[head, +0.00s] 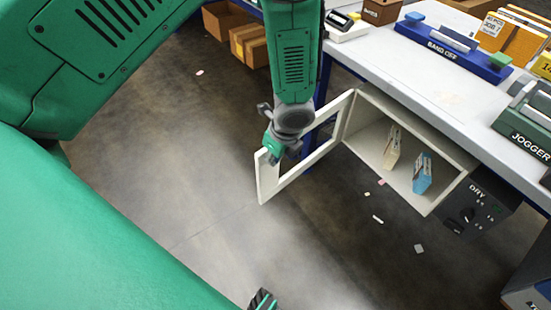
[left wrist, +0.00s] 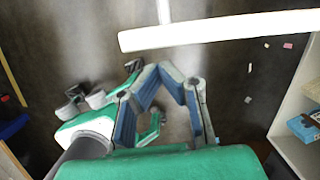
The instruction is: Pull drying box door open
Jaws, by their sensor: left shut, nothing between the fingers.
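The drying box (head: 440,190) is a white box under the workbench with its front open. Its white-framed door (head: 270,183) stands swung wide open, out to the left of the box. My left gripper (head: 275,145) is at the door's outer end in the head view, partly hidden by its own wrist. It is shut and holds nothing. In the left wrist view, the gripper (left wrist: 163,72) has a white door bar (left wrist: 215,31) just beyond its fingers, with a small gap in the picture. I cannot tell whether they touch.
A tan pack (head: 392,148) and a blue pack (head: 422,175) stand inside the box. A dark DRY control panel (head: 478,208) is at its right. The workbench (head: 395,62) is above. Cardboard boxes (head: 250,45) sit at the back. Open floor lies left of the door.

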